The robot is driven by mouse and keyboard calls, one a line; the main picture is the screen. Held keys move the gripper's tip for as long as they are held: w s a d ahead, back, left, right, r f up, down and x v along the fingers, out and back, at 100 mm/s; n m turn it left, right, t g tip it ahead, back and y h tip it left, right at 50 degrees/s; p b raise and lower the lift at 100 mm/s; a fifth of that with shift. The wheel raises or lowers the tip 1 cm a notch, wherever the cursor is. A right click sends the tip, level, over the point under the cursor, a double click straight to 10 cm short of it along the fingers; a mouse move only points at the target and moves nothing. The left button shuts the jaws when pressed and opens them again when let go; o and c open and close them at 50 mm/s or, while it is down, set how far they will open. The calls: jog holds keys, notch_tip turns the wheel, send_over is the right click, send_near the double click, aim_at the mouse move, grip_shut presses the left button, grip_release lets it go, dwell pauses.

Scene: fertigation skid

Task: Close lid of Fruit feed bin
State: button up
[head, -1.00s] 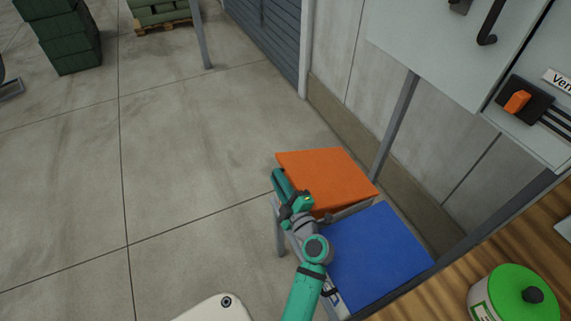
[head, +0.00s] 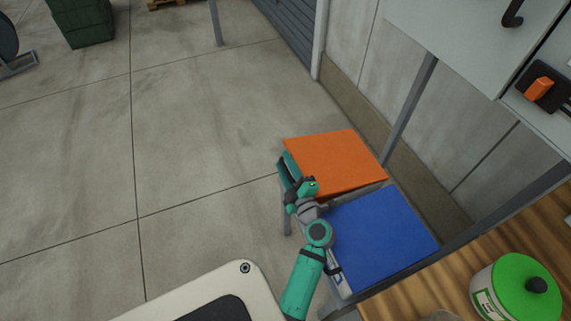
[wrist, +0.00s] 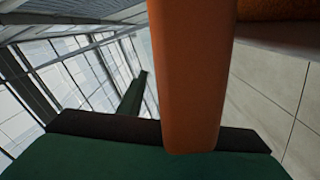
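Two lidded bins stand side by side below the wall cabinet. The farther one has an orange lid (head: 335,163), and the nearer one has a blue lid (head: 382,240). I cannot read a label saying which is the Fruit feed bin. The orange lid's near edge sits a little above the bin body, with a narrow gap. The blue lid looks flat. My gripper (head: 287,170) is at the left edge of the orange lid. In the wrist view an orange bar-like part (wrist: 190,75) is right in front of the green gripper body. The fingertips' opening is hidden.
A wooden counter (head: 430,290) with a green-lidded jar (head: 515,290) is at the lower right. A grey post (head: 410,110) and the wall cabinet (head: 460,40) stand behind the bins. The concrete floor (head: 190,150) to the left is clear.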

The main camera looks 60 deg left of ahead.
jog(key=s+d, duration=0.1)
jog(key=d, duration=0.9)
jog(key=shift+d, duration=0.4)
